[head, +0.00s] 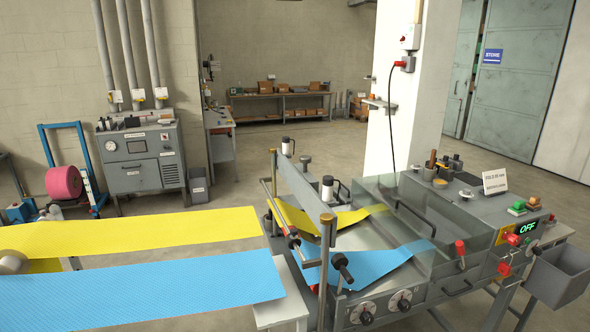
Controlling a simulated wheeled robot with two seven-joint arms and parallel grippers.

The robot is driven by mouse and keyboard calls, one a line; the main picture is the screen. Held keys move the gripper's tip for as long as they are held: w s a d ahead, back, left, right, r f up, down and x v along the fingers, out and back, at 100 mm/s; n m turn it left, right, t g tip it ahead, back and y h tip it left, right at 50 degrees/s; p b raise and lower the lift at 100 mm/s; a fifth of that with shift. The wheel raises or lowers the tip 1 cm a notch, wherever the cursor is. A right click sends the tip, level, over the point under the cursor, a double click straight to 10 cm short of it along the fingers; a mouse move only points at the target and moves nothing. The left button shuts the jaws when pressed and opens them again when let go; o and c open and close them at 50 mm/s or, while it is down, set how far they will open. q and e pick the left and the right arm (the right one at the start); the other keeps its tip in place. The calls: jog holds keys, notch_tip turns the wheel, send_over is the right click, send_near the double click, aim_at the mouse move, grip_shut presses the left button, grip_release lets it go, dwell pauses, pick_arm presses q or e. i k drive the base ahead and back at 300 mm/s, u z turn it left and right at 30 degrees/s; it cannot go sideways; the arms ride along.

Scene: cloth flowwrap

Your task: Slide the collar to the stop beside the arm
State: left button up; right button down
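The wrapping machine (455,215) stands at the right, with a yellow web (130,232) and a blue web (150,292) leading towards it from the left. At its infeed, a slanting grey bar (305,190) crosses above the webs between upright posts. A thin rod runs beside the bar, with a small dark and red fitting (294,238) on it. A black knob-like part (343,266) sits near the front post (324,265). I cannot tell which of these small parts is the collar, the stop or the arm. Neither of my grippers is in view.
A clear guard (425,215) covers the machine's middle. A grey cabinet (143,158) and a pink roll (64,182) stand behind the webs. Floor is open behind the machine.

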aim_at(289, 241)
jog(key=k, duration=1.25)
jog(key=u, duration=0.85)
jog(key=i, duration=1.8)
jog(key=z, duration=1.2)
jog(key=i, duration=0.7)
jog(key=z, duration=0.05)
